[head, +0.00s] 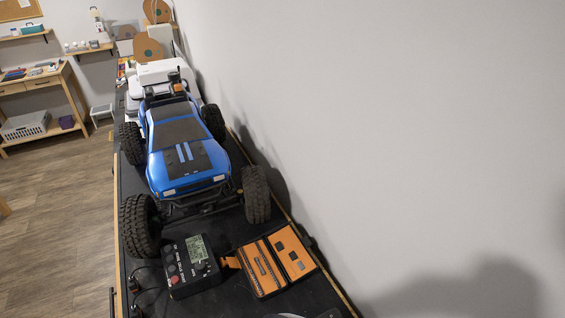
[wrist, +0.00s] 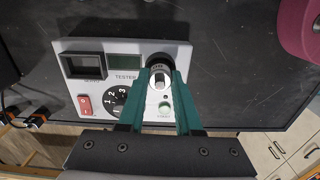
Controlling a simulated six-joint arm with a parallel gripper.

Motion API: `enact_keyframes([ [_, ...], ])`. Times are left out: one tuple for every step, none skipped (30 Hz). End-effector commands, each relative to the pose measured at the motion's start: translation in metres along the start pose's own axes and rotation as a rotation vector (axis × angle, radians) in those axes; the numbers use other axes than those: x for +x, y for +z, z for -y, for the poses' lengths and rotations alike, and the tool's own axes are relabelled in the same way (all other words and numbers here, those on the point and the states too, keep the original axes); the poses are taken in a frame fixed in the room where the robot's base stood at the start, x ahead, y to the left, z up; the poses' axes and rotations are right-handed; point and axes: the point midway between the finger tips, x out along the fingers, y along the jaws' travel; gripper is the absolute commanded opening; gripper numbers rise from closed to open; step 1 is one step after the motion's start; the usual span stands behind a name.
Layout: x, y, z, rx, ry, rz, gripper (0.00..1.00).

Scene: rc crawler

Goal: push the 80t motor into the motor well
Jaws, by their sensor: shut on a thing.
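In the wrist view, my gripper (wrist: 161,84) has its two teal fingers closed on a small silver cylinder, which looks like the 80t motor (wrist: 159,70). The motor is at a round black ring, apparently the motor well (wrist: 158,59), at the right end of a light grey tester (wrist: 97,48). The ring shows around the motor's far end. I cannot tell how deep the motor sits in it. The fingers hide the motor's sides. The motor's label cannot be read. My gripper is not seen in the head view.
A magenta spool (wrist: 302,28) lies to the right. In the head view, a blue crawler (head: 181,150), black control box (head: 190,268) and orange-lined case (head: 270,262) crowd the bench.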

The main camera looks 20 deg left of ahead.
Motion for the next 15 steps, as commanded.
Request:
enact_keyframes([
  [0.0016,0.0002,0.0002,0.000,-0.001,0.000,0.00],
  [0.0025,0.0002,0.0002,0.001,-0.001,0.000,0.00],
  [0.0020,0.0001,0.0001,0.001,-0.001,0.000,0.40],
  [0.0020,0.0001,0.0001,0.001,-0.001,0.000,0.46],
  [0.0019,0.0001,0.0001,0.001,-0.001,0.000,0.51],
  [0.0019,0.0002,0.0001,0.000,-0.001,0.000,0.58],
  [0.0019,0.0002,0.0001,0.000,-0.001,0.000,0.63],
  [0.0019,0.0002,0.0001,0.000,-0.001,0.000,0.63],
  [0.0019,0.0002,0.0001,0.000,-0.001,0.000,0.63],
  [0.0018,0.0002,0.0001,0.000,-0.001,0.000,0.63],
  [0.0018,0.0002,0.0001,0.000,-0.001,0.000,0.63],
  [0.0018,0.0002,0.0001,0.000,-0.001,0.000,0.63],
  [0.0018,0.0002,0.0001,0.000,-0.001,0.000,0.63],
  [0.0018,0.0002,0.0001,0.000,-0.001,0.000,0.63],
  [0.0012,0.0002,0.0000,0.000,0.000,0.000,0.63],
])
